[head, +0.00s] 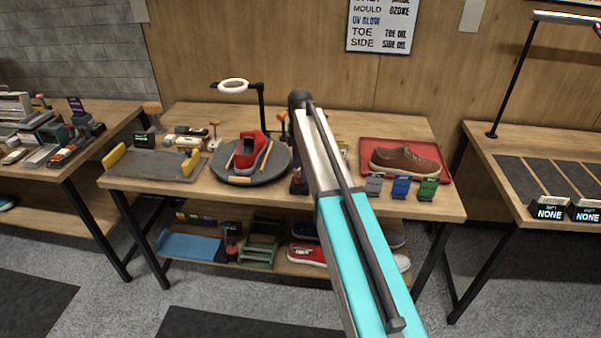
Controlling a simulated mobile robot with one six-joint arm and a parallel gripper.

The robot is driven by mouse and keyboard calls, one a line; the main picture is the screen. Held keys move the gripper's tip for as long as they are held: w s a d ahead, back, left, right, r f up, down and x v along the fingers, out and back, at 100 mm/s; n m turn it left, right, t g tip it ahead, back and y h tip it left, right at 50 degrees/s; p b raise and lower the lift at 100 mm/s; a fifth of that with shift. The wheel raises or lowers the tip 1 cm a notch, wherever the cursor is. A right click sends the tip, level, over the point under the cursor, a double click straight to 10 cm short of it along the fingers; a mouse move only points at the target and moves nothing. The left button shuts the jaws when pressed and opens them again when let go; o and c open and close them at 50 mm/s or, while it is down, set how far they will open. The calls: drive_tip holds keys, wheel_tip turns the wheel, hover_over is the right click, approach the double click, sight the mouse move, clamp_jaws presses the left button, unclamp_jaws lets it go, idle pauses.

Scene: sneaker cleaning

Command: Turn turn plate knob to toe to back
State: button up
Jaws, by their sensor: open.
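The turn plate (222,172) is a dark round disc on the middle table, left of my arm. A red shoe (262,147) sits on it, with a dark opening and a light sole. I cannot clearly tell which way its toe points. Several tan bars lie on the disc around the shoe, one along the front edge (236,181). I cannot tell which part is the knob. My arm rises from the lower right to an elbow above the table, right of the plate. My gripper is not visible; the arm hides what lies behind it.
A red tray (375,145) holds a brown shoe (408,162) at right, behind small grey, blue and green blocks. Shoes are on the lower shelf.

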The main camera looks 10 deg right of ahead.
wheel_tip(320, 180, up, 12)
drive_tip(key=b, duration=0.2)
drive_tip(key=shift+f, duration=0.15)
idle(0.7)
